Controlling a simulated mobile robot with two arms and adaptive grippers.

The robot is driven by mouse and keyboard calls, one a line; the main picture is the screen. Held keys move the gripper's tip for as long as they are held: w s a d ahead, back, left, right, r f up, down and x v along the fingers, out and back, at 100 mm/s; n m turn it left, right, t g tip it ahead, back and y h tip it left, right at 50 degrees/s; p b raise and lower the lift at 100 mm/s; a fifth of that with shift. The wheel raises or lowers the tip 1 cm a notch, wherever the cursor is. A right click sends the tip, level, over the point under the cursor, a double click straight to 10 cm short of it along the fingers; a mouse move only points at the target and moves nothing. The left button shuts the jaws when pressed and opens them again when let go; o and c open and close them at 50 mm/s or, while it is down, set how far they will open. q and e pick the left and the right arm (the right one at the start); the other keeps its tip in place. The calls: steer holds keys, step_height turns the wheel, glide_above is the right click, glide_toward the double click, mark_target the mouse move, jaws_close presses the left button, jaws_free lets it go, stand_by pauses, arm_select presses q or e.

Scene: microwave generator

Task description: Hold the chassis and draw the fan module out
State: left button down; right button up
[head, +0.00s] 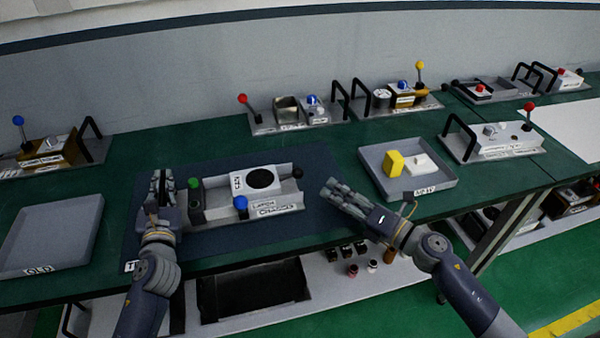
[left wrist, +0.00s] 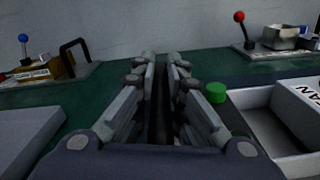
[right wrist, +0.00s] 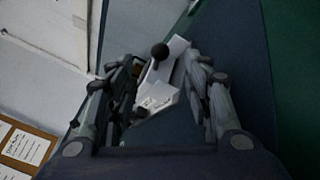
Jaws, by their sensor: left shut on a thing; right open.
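The grey chassis (head: 285,207) lies on the dark mat and also shows in the left wrist view (left wrist: 262,128). The white fan module (head: 241,184), with a round black fan face, sits in the chassis; its edge with part of the label shows in the left wrist view (left wrist: 302,98). My left gripper (head: 161,182) is shut on the chassis's black handle (left wrist: 161,110) at the left end. My right gripper (head: 333,192) is open and empty, just right of the chassis. In the right wrist view, a black knob (right wrist: 160,52) on the chassis's right end shows beyond the fingers.
Green (head: 194,183) and blue (head: 241,202) knobs stand on the chassis. An empty tray (head: 50,235) marked OLD is at left. A tray (head: 378,165) at right holds a yellow block (head: 393,163) and a white part (head: 420,162). Other units line the back of the bench.

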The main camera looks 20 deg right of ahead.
mark_target(300, 173)
steer(key=shift+w+a+f, duration=0.1)
steer(key=shift+a, duration=0.1)
steer(key=x, duration=1.1)
steer(key=shift+w+a, duration=0.2)
